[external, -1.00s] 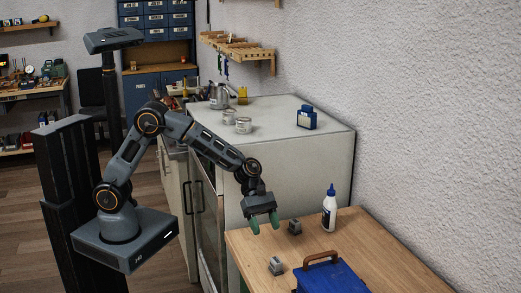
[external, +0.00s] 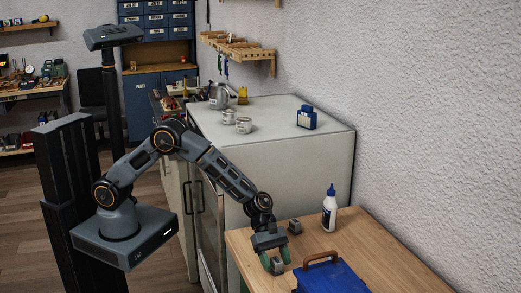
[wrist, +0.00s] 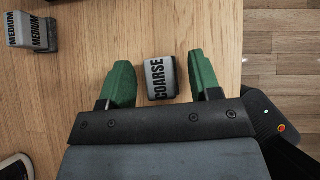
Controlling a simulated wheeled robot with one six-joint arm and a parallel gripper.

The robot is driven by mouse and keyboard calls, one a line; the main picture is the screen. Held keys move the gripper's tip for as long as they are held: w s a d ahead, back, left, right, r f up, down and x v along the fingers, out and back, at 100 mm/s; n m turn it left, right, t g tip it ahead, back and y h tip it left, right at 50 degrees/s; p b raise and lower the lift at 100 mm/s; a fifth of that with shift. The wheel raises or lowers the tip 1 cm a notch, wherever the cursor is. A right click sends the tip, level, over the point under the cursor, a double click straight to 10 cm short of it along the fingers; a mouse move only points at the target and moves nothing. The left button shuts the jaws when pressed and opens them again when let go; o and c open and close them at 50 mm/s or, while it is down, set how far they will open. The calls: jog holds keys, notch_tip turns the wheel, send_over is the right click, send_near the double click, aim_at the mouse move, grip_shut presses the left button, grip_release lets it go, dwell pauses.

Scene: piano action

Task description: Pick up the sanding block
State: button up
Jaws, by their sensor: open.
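A small grey sanding block marked COARSE (wrist: 161,78) lies on the wooden tabletop in the wrist view, between the two green fingers of my gripper (wrist: 160,68). There is a gap on each side of it, so my gripper is open and not holding it. In the external view my gripper (external: 273,266) is low over the table at this block (external: 277,266), which the fingers partly hide. A second grey block, marked MEDIUM (wrist: 31,32), lies at the upper left in the wrist view. It also shows behind my gripper in the external view (external: 295,227).
A blue toolbox (external: 330,279) with a brown handle stands close to the right of my gripper. A white glue bottle (external: 329,212) stands farther back. The white cabinet (external: 290,150) rises behind the table. The table edge and floor (wrist: 280,65) are at right in the wrist view.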

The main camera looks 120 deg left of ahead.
jog(key=c, duration=0.9)
